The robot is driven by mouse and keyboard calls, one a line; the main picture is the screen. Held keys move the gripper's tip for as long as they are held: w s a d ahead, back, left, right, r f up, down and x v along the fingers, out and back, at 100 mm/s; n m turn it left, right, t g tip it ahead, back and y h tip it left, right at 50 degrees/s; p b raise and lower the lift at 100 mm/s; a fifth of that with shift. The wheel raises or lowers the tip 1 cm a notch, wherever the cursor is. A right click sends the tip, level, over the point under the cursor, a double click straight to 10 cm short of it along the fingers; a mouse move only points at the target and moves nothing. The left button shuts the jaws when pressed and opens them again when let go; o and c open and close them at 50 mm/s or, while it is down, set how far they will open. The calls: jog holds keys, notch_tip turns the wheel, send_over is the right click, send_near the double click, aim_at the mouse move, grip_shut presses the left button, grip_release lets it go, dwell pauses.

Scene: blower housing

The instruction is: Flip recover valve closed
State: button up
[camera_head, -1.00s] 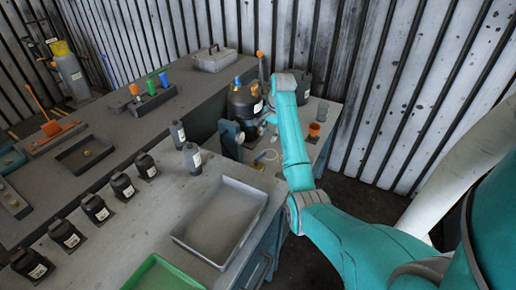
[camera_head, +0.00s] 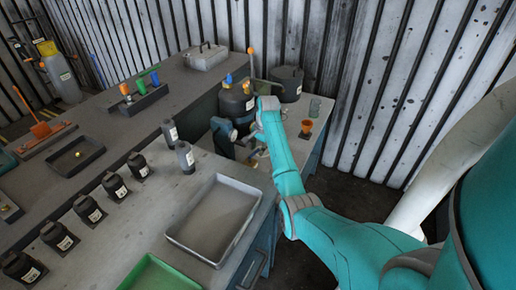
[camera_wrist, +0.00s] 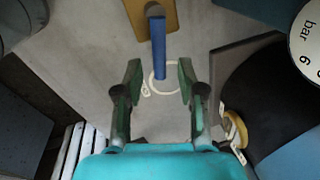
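In the wrist view my gripper (camera_wrist: 160,72) is open, with a dark green finger on each side. A blue bar like a valve lever (camera_wrist: 158,45) extends from a tan-yellow block (camera_wrist: 151,14), and its free end shows between the fingertips, apart from both. I cannot tell their difference in depth, nor read a label naming the recover valve. In the head view my arm hides most of my gripper beside the bench machine with a black tank (camera_head: 238,105).
A round gauge marked bar (camera_wrist: 307,42) and a dark rounded body (camera_wrist: 270,100) are close on the right. A white ring with a tag (camera_wrist: 167,88) lies below the bar. An orange cup (camera_head: 306,127), a black pot (camera_head: 287,83) and a grey tray (camera_head: 170,236) are nearby.

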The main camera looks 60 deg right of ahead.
grip_shut()
jog(key=shift+w+n+y, duration=0.3)
jog(key=shift+w+n, duration=0.25)
jog(key=shift+n, duration=0.75)
grip_release()
